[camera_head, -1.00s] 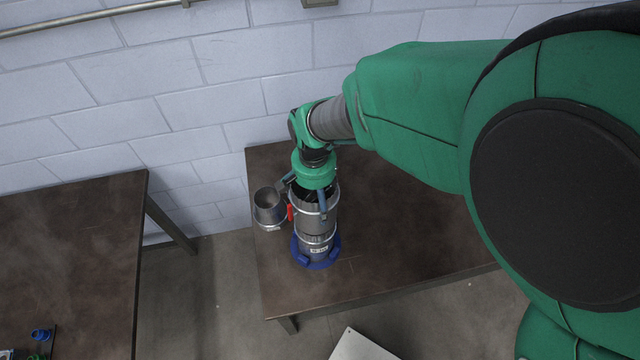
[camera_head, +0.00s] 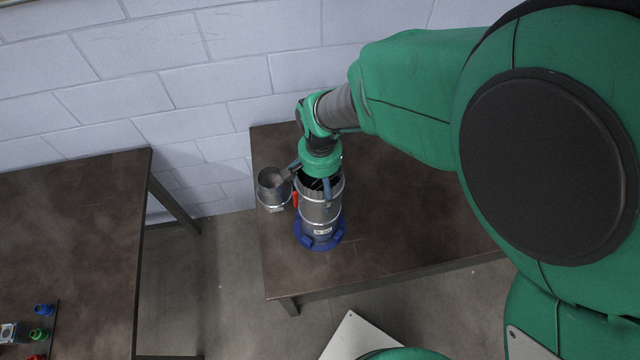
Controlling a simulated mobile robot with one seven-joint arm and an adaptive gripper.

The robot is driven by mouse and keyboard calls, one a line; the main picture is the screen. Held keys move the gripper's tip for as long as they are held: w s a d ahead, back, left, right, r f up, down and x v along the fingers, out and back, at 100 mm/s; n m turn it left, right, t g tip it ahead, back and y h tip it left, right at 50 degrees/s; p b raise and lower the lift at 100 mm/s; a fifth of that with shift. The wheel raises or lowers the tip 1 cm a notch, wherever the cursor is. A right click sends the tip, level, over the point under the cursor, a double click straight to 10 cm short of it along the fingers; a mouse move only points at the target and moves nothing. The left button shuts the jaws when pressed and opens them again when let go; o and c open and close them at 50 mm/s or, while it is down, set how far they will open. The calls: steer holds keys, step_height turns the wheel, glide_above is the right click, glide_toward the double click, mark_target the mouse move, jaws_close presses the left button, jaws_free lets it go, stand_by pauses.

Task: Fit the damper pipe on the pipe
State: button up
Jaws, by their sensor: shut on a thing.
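The damper pipe (camera_head: 318,207) is a grey metal cylinder with a ring band and a small red handle (camera_head: 295,200) on its left side. It stands upright in line with the labelled lower pipe (camera_head: 324,231), which sits in a blue base (camera_head: 339,239) on the right table. The two look touching, but I cannot tell how fully they are seated. My gripper (camera_head: 311,181) points down at the damper pipe's upper end and is shut on it. One finger shows at the left of the rim and one at the front. The wrist hides part of the opening.
An open metal pipe piece (camera_head: 272,195) stands close to the left of the damper pipe. The right table (camera_head: 400,235) is clear to the right. A left table (camera_head: 70,240) holds small coloured fittings (camera_head: 40,335) across a floor gap. A block wall is behind.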

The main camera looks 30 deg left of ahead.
stand_by(0.4)
steer(key=o, duration=1.1)
steer(key=shift+r, duration=6)
steer(key=shift+w+d, duration=0.1)
